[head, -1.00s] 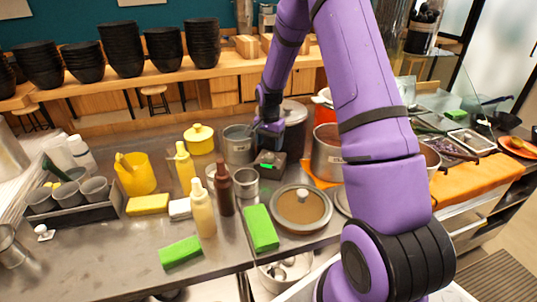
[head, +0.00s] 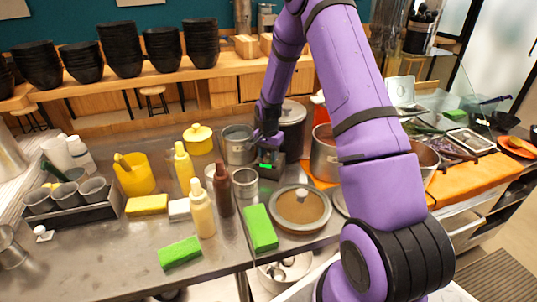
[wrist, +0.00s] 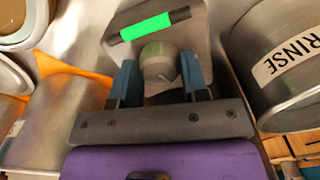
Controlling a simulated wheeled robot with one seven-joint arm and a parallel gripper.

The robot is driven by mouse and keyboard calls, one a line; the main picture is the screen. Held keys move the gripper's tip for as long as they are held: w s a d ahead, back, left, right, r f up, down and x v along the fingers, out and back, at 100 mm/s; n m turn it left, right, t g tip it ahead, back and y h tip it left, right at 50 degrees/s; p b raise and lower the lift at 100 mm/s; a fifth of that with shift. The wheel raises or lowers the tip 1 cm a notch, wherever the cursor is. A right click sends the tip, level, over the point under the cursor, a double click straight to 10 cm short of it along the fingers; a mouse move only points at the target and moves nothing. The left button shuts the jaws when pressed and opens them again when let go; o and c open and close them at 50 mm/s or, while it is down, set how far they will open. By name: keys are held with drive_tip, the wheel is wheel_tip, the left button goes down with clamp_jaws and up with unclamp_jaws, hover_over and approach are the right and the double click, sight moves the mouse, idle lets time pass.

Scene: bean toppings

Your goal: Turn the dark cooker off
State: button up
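The dark cooker (head: 292,125) stands at the back of the steel counter, with a control box (head: 277,159) in front of it. In the wrist view the box shows a lit green display (wrist: 154,26) and a round grey knob (wrist: 160,62) below it. My gripper (wrist: 161,82) is at the knob, with one blue-grey finger on each side. The fingers are spread and small gaps seem to show beside the knob; contact is unclear. In the head view my gripper (head: 266,146) is small and partly hides the box.
A steel pot (head: 238,148) stands close left of my gripper, and a pot labelled RINSE (wrist: 285,65) is close at right in the wrist view. A large steel pot (head: 325,158) stands right of the box. Bottles (head: 201,212) and a lidded pan (head: 300,210) stand in front.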

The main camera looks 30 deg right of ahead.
sight(268, 155)
drive_tip(key=shift+n, duration=0.3)
drive_tip(key=n, duration=0.3)
drive_tip(key=shift+n, duration=2.6)
drive_tip(key=o, duration=0.9)
drive_tip(key=shift+r, duration=0.15)
wheel_tip(268, 155, up, 11)
drive_tip(key=shift+f, duration=0.2)
